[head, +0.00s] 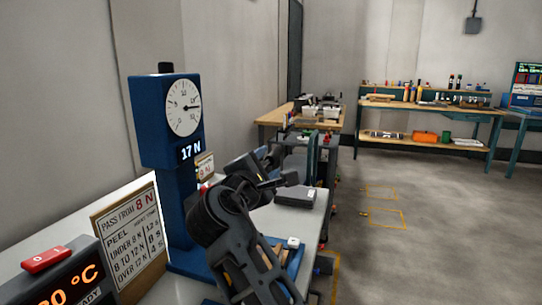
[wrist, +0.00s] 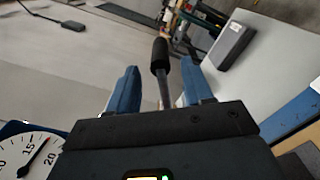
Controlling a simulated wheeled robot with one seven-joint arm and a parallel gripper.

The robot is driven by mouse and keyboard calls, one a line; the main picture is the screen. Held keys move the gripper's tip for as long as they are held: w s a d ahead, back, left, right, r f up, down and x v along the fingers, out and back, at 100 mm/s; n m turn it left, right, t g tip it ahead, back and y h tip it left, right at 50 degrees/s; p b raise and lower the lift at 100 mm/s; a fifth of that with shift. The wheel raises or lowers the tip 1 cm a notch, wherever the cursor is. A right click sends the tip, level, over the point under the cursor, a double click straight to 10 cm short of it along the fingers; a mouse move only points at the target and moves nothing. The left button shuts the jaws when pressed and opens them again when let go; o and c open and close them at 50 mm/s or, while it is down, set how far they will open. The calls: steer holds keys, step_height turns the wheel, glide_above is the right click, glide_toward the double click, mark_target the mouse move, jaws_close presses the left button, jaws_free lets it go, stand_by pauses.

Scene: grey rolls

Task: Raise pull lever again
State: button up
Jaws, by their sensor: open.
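The pull lever (wrist: 160,58) is a metal rod with a black grip; in the wrist view it passes between the two blue fingers of my gripper (wrist: 161,88). The fingers stand apart, with space on each side of the rod. In the head view my gripper (head: 268,171) is beside the blue tester (head: 178,205), above the bench. My arm hides the lever's base there. The tester's dial (head: 184,107) has a dark needle pointing right, and its display (head: 191,149) reads 17 N. The dial also shows in the wrist view (wrist: 28,154).
A grey flat box (head: 295,195) lies on the bench beyond my gripper. A peel limit sign (head: 131,236) and a heater with a red switch (head: 46,259) stand at near left. Workbenches (head: 430,107) stand at the back. The floor on the right is clear.

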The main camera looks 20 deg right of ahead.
mark_target(273, 156)
steer(key=x, duration=0.6)
jaws_close()
stand_by(0.4)
